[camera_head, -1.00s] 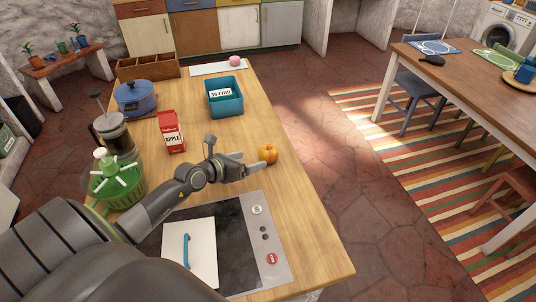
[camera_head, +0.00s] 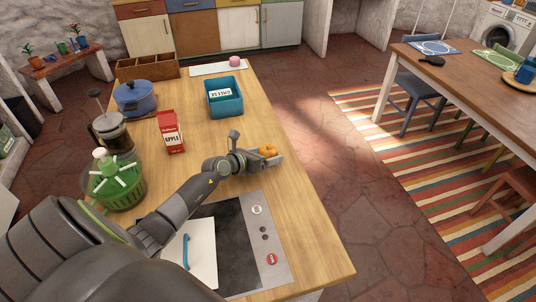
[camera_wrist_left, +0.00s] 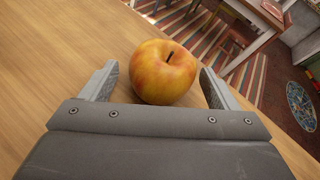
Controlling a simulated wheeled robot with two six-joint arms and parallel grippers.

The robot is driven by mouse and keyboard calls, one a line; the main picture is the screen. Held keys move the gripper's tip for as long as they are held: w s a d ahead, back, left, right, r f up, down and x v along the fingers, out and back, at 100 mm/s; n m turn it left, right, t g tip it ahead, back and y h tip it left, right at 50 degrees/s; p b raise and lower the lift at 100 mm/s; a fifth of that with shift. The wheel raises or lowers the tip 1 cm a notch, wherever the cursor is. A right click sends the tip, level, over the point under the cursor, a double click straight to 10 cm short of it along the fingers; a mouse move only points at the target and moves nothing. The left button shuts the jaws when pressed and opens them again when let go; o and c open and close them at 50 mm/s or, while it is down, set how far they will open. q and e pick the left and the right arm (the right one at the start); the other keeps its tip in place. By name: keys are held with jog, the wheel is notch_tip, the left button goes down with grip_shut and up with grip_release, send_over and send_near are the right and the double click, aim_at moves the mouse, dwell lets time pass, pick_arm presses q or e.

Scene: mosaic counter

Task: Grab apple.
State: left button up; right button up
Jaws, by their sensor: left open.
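The apple (camera_head: 267,150) is yellow-orange and rests on the wooden counter near its right edge. In the left wrist view the apple (camera_wrist_left: 163,72) shows reddish patches and a dark stem. My left gripper (camera_head: 273,156) is open, with one finger on each side of the apple. In the head view the gripper hides the lower part of the apple. My right gripper is not in view.
A red carton labelled apple (camera_head: 171,132) and a teal bin labelled cheese (camera_head: 224,98) stand beyond my arm. A green salad spinner (camera_head: 118,185), a French press and a blue pot (camera_head: 135,99) line the left. A cooktop (camera_head: 235,245) lies in front.

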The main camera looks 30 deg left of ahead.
aim_at(264, 150)
pick_arm(q)
jog(key=c, duration=1.1)
jog(key=shift+r+p, duration=0.8)
jog(key=shift+r, duration=4.25)
jog(key=shift+c, duration=0.2)
